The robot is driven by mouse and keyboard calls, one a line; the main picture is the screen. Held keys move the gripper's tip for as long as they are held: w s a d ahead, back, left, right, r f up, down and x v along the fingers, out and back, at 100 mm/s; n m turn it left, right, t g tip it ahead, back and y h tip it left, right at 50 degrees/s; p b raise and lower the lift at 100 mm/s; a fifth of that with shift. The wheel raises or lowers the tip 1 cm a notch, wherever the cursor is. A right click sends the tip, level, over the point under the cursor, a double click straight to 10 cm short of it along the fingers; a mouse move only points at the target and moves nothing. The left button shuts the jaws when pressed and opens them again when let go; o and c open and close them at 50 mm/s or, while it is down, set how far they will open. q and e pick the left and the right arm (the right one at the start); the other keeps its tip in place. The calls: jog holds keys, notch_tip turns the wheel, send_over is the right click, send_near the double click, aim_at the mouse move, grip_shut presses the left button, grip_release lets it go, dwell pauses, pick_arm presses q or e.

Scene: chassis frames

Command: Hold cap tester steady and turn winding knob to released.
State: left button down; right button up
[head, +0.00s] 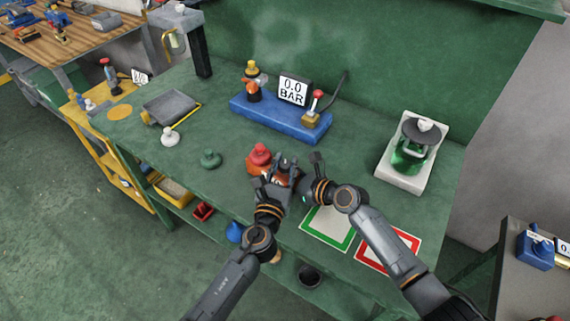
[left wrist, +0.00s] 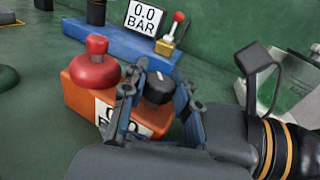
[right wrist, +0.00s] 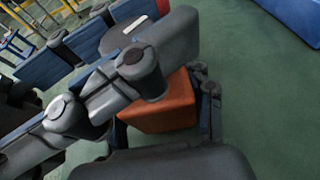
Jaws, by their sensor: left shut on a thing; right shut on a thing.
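The cap tester is an orange box (left wrist: 82,97) with a red domed cap piece (left wrist: 96,66), a partly hidden BAR readout (left wrist: 104,116) and a black winding knob (left wrist: 158,88). In the head view the tester (head: 256,167) stands on the green bench, mostly behind my grippers. My left gripper (head: 279,174) has its fingers on either side of the knob, shut on it; its fingers also show in the left wrist view (left wrist: 158,98). My right gripper (right wrist: 163,115) is shut on the orange body, one finger on each side. The knob's setting is hard to read.
A blue test stand (head: 270,115) reading 0.0 BAR is behind the tester. A green jar on a white base (head: 402,178) is at right. Green-framed (head: 328,228) and red-framed (head: 388,250) mats lie at the front. A green cap (head: 210,158) and white cap (head: 168,136) are left.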

aim_at(285, 164)
pick_arm(q)
jog(key=shift+f+n+y, duration=0.1)
jog(key=shift+n+y, duration=0.5)
jog(key=shift+y, duration=0.3)
jog(key=c, duration=1)
grip_release()
notch_tip(285, 164, up, 10)
jog(key=shift+r, duration=0.1)
